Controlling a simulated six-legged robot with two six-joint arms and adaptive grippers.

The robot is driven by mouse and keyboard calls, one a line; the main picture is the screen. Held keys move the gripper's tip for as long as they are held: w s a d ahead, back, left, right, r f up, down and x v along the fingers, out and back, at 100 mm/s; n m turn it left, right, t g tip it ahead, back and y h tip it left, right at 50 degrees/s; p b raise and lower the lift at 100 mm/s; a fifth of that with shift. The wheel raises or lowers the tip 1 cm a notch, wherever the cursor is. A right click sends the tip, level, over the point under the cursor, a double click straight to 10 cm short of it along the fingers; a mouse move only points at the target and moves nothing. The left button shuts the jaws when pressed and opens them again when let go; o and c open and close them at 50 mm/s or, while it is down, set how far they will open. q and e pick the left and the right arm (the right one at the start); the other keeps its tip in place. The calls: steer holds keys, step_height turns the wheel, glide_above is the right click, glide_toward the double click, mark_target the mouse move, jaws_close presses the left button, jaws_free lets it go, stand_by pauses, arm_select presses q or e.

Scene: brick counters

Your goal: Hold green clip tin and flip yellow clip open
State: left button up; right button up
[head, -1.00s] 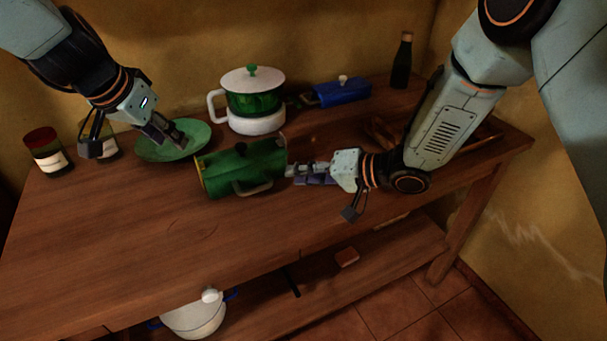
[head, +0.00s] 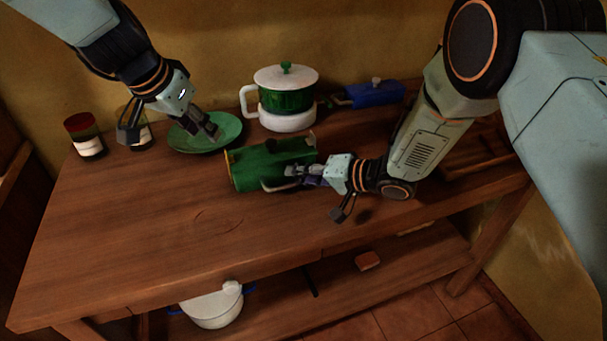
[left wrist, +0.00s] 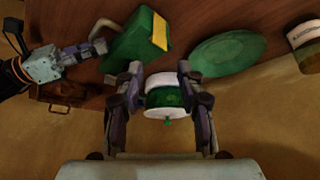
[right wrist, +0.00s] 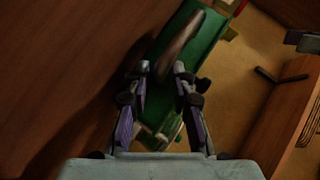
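The green clip tin (head: 262,172) lies on its side on the wooden counter, with a curved handle along its near side. Its yellow clip (head: 228,160) is at the left end; it also shows in the left wrist view (left wrist: 160,31). My right gripper (head: 291,171) is at the tin's right end, fingers apart; in the right wrist view (right wrist: 162,66) the tin and handle (right wrist: 181,37) lie at and beyond the fingertips. I cannot tell whether they touch. My left gripper (head: 212,131) is open and empty, above the green plate (head: 232,143).
A green and white pot (head: 286,104) stands behind the tin. A blue box (head: 374,94) is behind to the right. Two jars, one red-topped (head: 86,137), stand at the back left. The counter (head: 150,220) is clear in front. A white pot (head: 214,308) is on the lower shelf.

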jaws_close()
arm_select(q)
steer(key=shift+c, duration=0.5)
